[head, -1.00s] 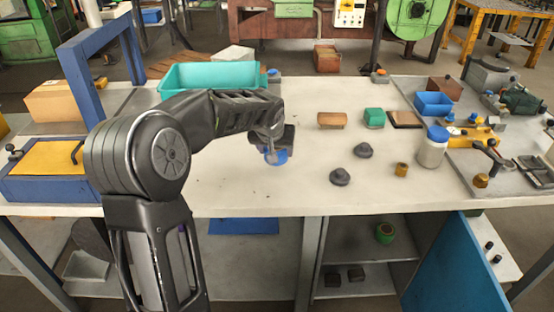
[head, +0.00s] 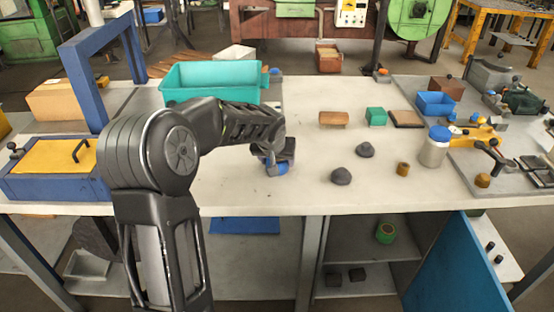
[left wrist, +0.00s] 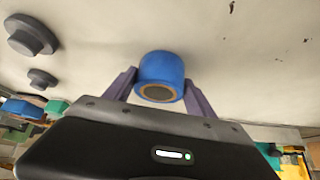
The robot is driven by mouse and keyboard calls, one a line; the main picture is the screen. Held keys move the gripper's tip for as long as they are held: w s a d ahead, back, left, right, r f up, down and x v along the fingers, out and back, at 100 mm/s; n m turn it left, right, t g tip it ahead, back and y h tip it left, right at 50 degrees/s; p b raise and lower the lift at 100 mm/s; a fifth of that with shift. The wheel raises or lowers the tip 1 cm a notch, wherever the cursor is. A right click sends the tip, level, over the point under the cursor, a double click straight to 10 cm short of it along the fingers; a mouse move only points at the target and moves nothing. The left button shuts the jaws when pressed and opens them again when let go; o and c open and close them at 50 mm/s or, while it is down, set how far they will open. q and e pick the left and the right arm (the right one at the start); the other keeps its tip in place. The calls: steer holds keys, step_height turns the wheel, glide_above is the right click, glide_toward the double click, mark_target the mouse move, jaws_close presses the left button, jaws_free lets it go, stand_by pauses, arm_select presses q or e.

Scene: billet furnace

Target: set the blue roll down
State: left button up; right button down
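The blue roll (head: 279,168) is under my left gripper (head: 275,166), over the bare middle-left of the light workbench (head: 300,195). In the left wrist view the blue roll (left wrist: 161,70) has a brown core at its near end. It sits between the two purple-grey fingers of my left gripper (left wrist: 160,82), which reach its sides, so the gripper looks shut on it. The roll is at or just above the bench top; I cannot tell if it touches. The hand hides part of it in the head view. My right gripper is not in view.
A teal tray (head: 210,82) stands behind my left arm. Two dark knobs (head: 341,177) (head: 365,150), a brass piece (head: 403,169) and a blue-lidded jar (head: 433,154) stand to the right. The bench in front of the gripper is clear.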

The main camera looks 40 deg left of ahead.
arm_select(q)
steer(key=o, duration=0.4)
steer(key=shift+c, duration=0.2)
steer(key=shift+r, duration=0.15)
steer(key=shift+r+p, duration=0.15)
steer(key=shift+p, duration=0.15)
steer(key=b+v, duration=0.1)
steer(key=v, duration=1.1)
